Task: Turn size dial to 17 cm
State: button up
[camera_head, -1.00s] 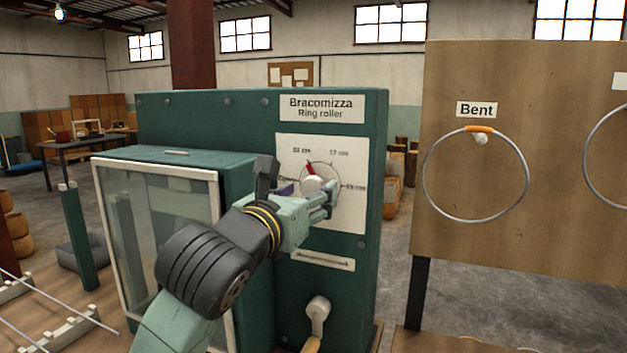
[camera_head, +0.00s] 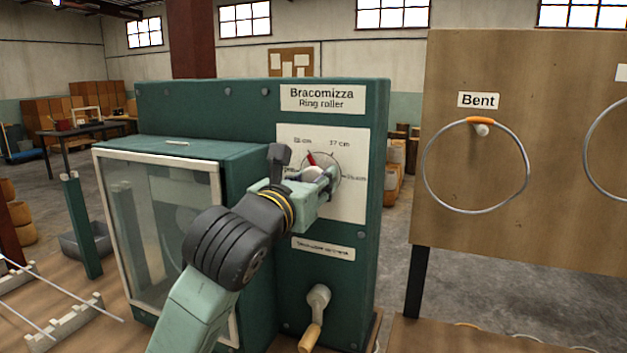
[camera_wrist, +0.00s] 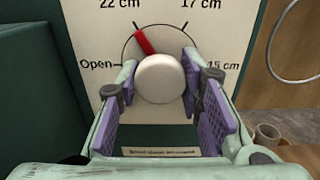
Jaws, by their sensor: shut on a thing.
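The size dial (camera_head: 310,172) is a round white knob with a red pointer on the white panel of the green ring roller. In the wrist view the dial (camera_wrist: 160,77) has its red pointer up and left, at the 22 cm mark. The 17 cm label (camera_wrist: 201,4) is at upper right, 15 cm at right and Open at left. My gripper (camera_head: 317,181) is at the dial and partly hides it in the head view. In the wrist view its purple-padded fingers (camera_wrist: 160,88) are shut on the knob, one on each side.
A glass-fronted box (camera_head: 165,225) juts out left of the panel. A crank with a wooden handle (camera_head: 311,335) is below the dial. A wooden board (camera_head: 560,200) with metal rings and a "Bent" label stands at right.

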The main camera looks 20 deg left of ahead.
jog(key=c, duration=0.5)
jog(key=shift+o, duration=0.2)
jog(key=shift+f+b, duration=0.1)
jog(key=shift+b, duration=0.3)
jog(key=m+b, duration=0.3)
jog(key=b, duration=0.2)
jog(key=shift+f+m, duration=0.2)
jog(key=shift+m, duration=0.2)
jog(key=m+b, duration=0.4)
jog(key=shift+r+b, duration=0.1)
jog(key=shift+b, duration=0.2)
jog(key=shift+r+m+b, duration=0.15)
jog(key=shift+m+b, duration=1.1)
jog(key=shift+m, duration=0.65)
jog(key=shift+r, duration=0.1)
